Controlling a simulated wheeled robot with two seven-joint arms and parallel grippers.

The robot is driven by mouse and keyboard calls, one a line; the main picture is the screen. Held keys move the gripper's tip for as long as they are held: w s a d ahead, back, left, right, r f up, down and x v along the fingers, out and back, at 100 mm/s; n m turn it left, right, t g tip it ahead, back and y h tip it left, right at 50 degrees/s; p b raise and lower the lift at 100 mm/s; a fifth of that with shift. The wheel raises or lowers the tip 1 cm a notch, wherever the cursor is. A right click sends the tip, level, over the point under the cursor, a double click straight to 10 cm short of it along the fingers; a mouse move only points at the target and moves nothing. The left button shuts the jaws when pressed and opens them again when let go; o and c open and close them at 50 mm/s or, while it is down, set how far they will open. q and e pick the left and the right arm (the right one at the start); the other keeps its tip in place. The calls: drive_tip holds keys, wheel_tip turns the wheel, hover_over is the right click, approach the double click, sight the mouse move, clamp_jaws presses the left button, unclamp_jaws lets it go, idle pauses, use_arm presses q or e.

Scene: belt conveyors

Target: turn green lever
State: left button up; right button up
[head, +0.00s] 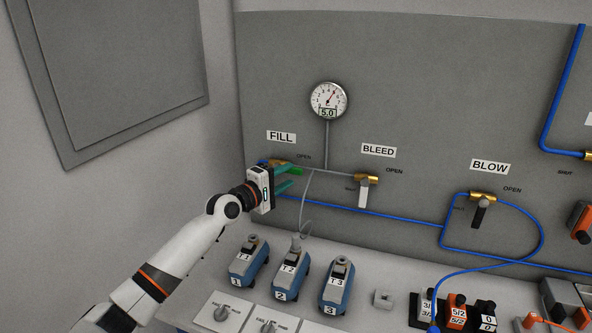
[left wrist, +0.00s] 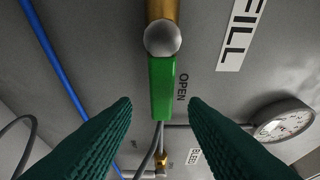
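The green lever (head: 294,171) sits on the brass FILL valve (head: 275,162) on the grey panel and points right, beside the OPEN mark. In the left wrist view the lever (left wrist: 162,90) runs down from a round grey knob, its lower end lying between the two fingertips in the picture. My left gripper (head: 291,179) is at the FILL valve with its dark green fingers apart. In the left wrist view the fingers (left wrist: 159,104) stand on either side of the lever with gaps, not visibly touching it. My right gripper is not in view.
A gauge (head: 328,100) hangs above. The BLEED valve (head: 366,182) is to the right, the BLOW valve (head: 482,200) farther right. Blue tubing (head: 400,217) crosses the panel. Blue units T1, T2 and T3 (head: 338,287) stand on the bench below.

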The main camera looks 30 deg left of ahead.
sight(293, 172)
use_arm(q)
drive_tip(key=shift+w+d, duration=0.15)
drive_tip(key=shift+w, duration=1.5)
drive_tip(key=shift+w+d, duration=0.15)
drive_tip(key=shift+w, duration=0.25)
clamp_jaws()
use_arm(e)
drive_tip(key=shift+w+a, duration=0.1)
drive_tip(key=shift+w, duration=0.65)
